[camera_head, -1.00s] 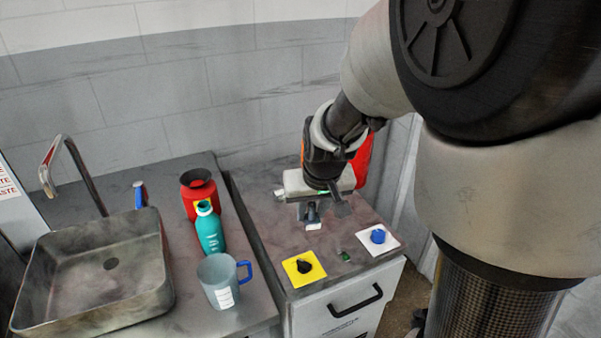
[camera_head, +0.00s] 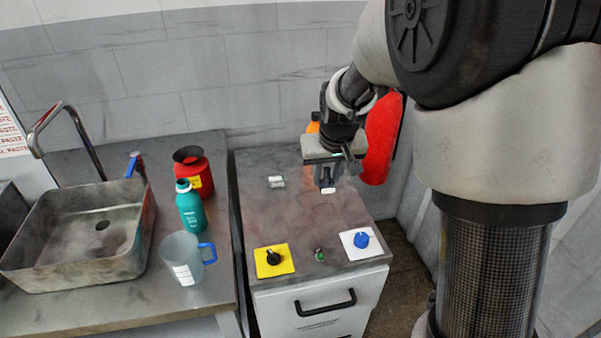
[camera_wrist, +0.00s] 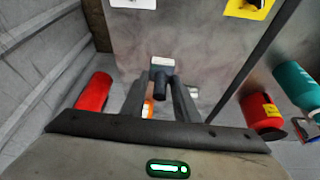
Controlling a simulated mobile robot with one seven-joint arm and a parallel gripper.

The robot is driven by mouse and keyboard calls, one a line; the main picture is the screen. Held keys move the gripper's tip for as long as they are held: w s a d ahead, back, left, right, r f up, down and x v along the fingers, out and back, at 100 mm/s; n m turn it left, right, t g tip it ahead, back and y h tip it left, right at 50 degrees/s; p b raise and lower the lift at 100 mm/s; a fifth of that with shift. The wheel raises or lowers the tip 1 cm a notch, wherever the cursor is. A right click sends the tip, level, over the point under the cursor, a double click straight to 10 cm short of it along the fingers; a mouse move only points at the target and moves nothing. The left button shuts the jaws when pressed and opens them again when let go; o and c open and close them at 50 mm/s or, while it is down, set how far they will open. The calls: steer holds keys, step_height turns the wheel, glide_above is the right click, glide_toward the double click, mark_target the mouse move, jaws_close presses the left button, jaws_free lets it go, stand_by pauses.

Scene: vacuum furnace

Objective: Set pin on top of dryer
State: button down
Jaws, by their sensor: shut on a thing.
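My gripper (camera_head: 327,185) is shut on a small dark grey piece with a white end, probably the pin (camera_wrist: 162,72). In the wrist view the piece sits between the fingertips, with its white face toward the top of the picture. In the head view the gripper is over the back right part of a cabinet with a stained dark top (camera_head: 300,215), probably the dryer. I cannot tell whether the held piece touches that top.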

steer(key=w+a+f+n, duration=0.1)
steer(key=w+a+f, duration=0.1)
steer(key=w+a, duration=0.3)
glide_above(302, 203)
steer(key=s, duration=0.2)
steer(key=shift+y, duration=0.3)
step_height(302, 203, down, 5)
steer(key=shift+w+d+f+b, duration=0.1)
steer(key=shift+w+d+b, duration=0.05)
steer(key=shift+b, duration=0.3)
steer(key=shift+f, duration=2.05)
steer(key=shift+f+b, duration=0.2)
steer(key=shift+b, duration=0.15)
steer(key=c, duration=1.4)
jaws_free()
